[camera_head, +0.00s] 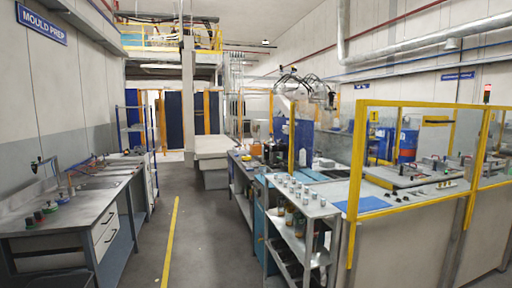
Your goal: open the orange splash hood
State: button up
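I cannot clearly make out an orange splash hood from this distance. A small orange item (256,149) stands on the dark bench (237,155) in the middle distance, too small to tell what it is or whether it is open or closed. My gripper is not in view.
A yellow floor line (171,243) runs along a clear aisle. A grey workbench (88,196) stands left. A metal trolley (302,208) with several small jars stands right, beside a yellow-framed enclosure (430,104). A pale block-shaped unit (211,147) stands at the aisle's far end.

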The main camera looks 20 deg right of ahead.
aim_at(255, 149)
jog(key=u, duration=0.35)
jog(key=i, duration=2.9)
jog(key=u, duration=0.1)
jog(key=i, duration=2.4)
jog(key=z, duration=0.65)
jog(key=i, duration=1.95)
jog(key=z, duration=0.9)
